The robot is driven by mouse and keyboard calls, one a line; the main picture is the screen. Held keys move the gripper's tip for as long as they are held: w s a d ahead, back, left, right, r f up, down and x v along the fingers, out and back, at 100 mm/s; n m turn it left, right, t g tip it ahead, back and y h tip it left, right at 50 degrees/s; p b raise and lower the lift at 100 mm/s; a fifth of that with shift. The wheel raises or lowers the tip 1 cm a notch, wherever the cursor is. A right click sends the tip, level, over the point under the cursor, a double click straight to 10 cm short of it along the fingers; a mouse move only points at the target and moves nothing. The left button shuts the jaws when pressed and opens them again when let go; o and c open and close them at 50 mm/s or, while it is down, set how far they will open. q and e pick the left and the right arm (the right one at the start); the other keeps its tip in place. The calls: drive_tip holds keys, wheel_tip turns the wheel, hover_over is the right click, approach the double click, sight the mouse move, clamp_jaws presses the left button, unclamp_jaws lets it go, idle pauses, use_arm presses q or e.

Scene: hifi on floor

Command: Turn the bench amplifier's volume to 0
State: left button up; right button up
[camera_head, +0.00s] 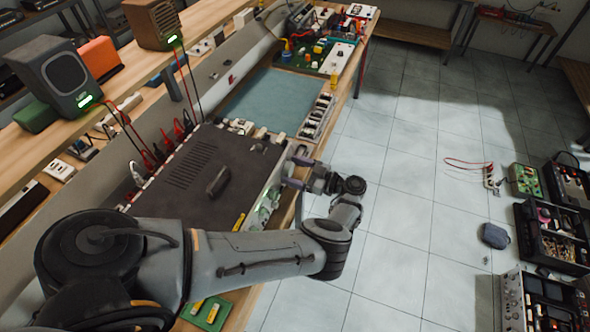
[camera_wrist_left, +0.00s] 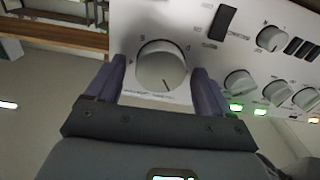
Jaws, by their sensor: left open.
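The bench amplifier (camera_head: 190,180) is a dark, wide box with a light front panel, standing on the workbench in the head view. In the left wrist view its white front panel (camera_wrist_left: 195,30) fills the upper right. The large round volume knob (camera_wrist_left: 162,66) carries a dark pointer line toward the lower right, with small marks around it. My left gripper (camera_wrist_left: 158,85) is open, with one purple finger on each side of the knob; I cannot tell whether they touch it. In the head view the left gripper (camera_head: 308,180) is at the amplifier's front edge. My right gripper is not in view.
Smaller knobs (camera_wrist_left: 271,38), a dark switch (camera_wrist_left: 222,22) and green lights (camera_wrist_left: 236,107) are on the panel to the right. Two speakers (camera_head: 62,75) (camera_head: 153,24) stand on the shelf behind.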

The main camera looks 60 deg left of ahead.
use_arm(q)
drive_tip(key=c, duration=1.1)
drive_tip(key=shift+o, duration=0.2)
